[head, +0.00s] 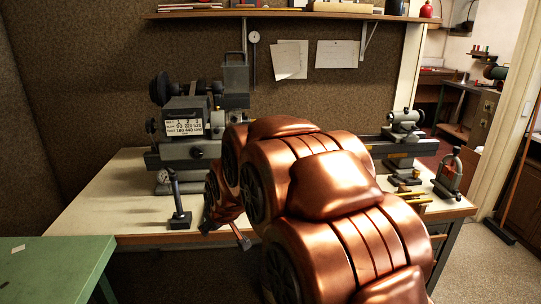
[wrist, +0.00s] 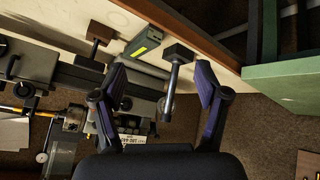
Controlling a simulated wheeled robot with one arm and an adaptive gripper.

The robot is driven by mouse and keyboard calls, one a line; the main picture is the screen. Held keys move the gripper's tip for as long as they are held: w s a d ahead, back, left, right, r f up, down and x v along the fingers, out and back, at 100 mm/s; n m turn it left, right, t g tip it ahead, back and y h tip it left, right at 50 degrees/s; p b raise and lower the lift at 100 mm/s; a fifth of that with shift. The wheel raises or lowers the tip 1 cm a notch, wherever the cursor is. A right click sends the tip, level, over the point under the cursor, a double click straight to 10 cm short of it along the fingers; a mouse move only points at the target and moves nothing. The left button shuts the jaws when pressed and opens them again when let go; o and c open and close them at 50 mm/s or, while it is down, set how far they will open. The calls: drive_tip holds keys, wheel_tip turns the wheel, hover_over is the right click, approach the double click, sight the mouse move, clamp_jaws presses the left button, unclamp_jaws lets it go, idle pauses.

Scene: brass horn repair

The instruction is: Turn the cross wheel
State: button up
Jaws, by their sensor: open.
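My gripper (wrist: 161,82) is open in the wrist view, its two dark fingers spread wide with nothing held. In the head view my gripper (head: 226,232) is partly hidden by my copper-coloured arm, near the bench's front edge. The grey lathe (head: 188,130) stands at the back of the bench; it also shows in the wrist view (wrist: 75,75), turned upside down. I cannot make out the cross wheel for certain; my arm covers the middle of the lathe in the head view. A dark stand with a post (wrist: 178,55) appears between the fingers in the wrist view.
The small gauge stand (head: 179,205) is on the bench (head: 105,208), left of my gripper. A green table (head: 60,262) is at front left. The lathe's right end (head: 404,135) and a small dark device (head: 449,176) are at right. A shelf (head: 280,13) hangs above.

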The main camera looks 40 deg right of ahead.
drive_tip(key=w+d+r+t+h, duration=0.1)
drive_tip(key=w+d, duration=0.4)
drive_tip(key=d, duration=0.6)
drive_tip(key=w+d+r+t+h, duration=0.2)
drive_tip(key=w+d+t+h, duration=0.1)
drive_tip(key=d, duration=0.9)
drive_tip(key=w+d+r+t+h, duration=0.1)
drive_tip(key=w+d+t+h, duration=0.2)
drive_tip(key=w+d, duration=0.5)
drive_tip(key=shift+d+r+h+b, duration=0.15)
drive_tip(key=shift+d+h, duration=0.2)
drive_tip(key=shift+d, duration=0.75)
drive_tip(key=shift+d+r+h+b, duration=0.15)
drive_tip(key=shift+d+h, duration=0.2)
drive_tip(key=shift+d, duration=0.7)
drive_tip(key=shift+c, duration=0.2)
drive_tip(key=c, duration=1.1)
drive_tip(key=shift+c, duration=0.2)
drive_tip(key=shift+f+b, duration=0.15)
drive_tip(key=shift+b, duration=0.45)
